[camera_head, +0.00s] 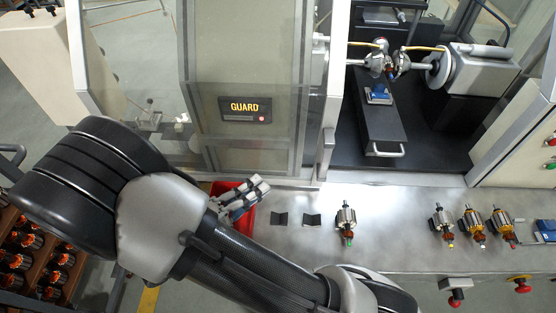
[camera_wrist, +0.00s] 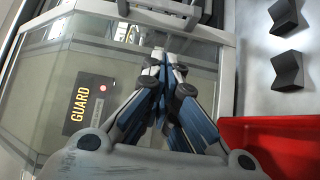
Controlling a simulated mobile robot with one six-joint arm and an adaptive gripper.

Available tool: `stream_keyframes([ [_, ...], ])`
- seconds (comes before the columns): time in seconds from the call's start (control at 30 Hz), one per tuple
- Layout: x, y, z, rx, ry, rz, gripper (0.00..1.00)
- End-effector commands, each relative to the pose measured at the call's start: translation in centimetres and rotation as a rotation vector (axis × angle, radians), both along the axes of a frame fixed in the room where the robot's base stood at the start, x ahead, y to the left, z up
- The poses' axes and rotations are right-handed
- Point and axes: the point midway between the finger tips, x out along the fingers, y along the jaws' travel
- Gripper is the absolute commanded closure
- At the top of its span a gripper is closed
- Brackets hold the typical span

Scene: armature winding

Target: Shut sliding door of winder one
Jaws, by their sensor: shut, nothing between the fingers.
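The sliding door (camera_head: 245,60) is a clear panel in a grey frame with a black GUARD plate. It stands at the left, and the winder's bay (camera_head: 440,150) to its right is uncovered. An upright grey bar (camera_head: 328,140) runs along the door's right side. The door and its GUARD plate also show at the left of the wrist view (camera_wrist: 120,70). My gripper (camera_head: 264,184) is shut and empty, just in front of the door's lower edge and over the red bin. Its closed fingertips show in the wrist view (camera_wrist: 160,58). I cannot tell whether they touch the door.
A red bin (camera_head: 247,217) lies under my gripper. Two dark V-blocks (camera_head: 280,219) and several armatures (camera_head: 346,222) stand on the steel bench (camera_head: 390,240). Inside the bay are the winder's chuck (camera_head: 438,68) and a black slide with a blue block (camera_head: 378,94).

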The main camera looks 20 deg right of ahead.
Motion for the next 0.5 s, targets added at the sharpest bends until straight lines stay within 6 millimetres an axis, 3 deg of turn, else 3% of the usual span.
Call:
stream_keyframes([
  [0.5,3.3,-9.5,0.0,0.001,0.006,-0.008,1.0],
])
